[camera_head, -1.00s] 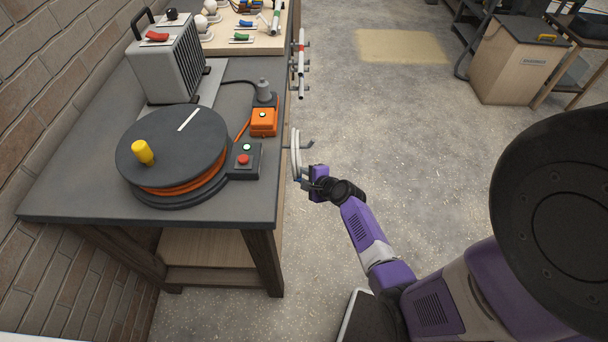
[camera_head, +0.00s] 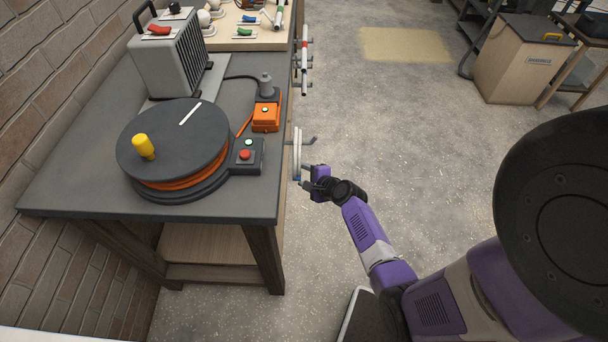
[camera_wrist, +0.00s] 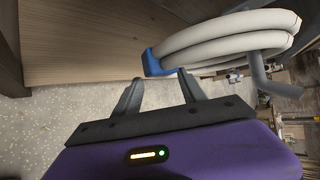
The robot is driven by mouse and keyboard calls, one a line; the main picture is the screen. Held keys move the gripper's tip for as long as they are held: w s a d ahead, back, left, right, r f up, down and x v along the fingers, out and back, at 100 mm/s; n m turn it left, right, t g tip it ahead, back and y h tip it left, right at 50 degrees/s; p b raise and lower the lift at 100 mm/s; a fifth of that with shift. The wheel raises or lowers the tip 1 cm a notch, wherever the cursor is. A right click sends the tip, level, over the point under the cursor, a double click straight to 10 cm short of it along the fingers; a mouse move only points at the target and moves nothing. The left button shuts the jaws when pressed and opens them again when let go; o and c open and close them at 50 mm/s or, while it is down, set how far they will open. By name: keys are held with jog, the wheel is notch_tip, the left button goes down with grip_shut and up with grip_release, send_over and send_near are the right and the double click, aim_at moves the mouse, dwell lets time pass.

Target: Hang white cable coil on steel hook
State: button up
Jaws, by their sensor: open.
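The white cable coil (camera_wrist: 230,42) with a blue band (camera_wrist: 151,62) hangs at the table's right side. In the head view the coil (camera_head: 297,150) shows nearly edge-on. The grey steel hook (camera_wrist: 259,76) passes through or beside the coil's loops in the wrist view; its end (camera_head: 309,140) sticks out to the right of the coil in the head view. My gripper (camera_wrist: 161,84) is open and empty, its fingertips just short of the blue band. It also shows in the head view (camera_head: 305,184), just right of the coil's lower end.
The table (camera_head: 70,195) bears a cable reel (camera_head: 175,150), a button box (camera_head: 247,155), an orange box (camera_head: 266,115) and a grey heater (camera_head: 180,55). Red-and-white rods (camera_head: 304,60) rest on pegs farther along its side. The floor (camera_head: 420,160) to the right is clear.

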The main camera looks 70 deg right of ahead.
jog(key=p+v, duration=0.1)
jog(key=v, duration=0.6)
jog(key=shift+s+a+r, duration=0.2)
jog(key=shift+s, duration=0.1)
dwell(0.6)
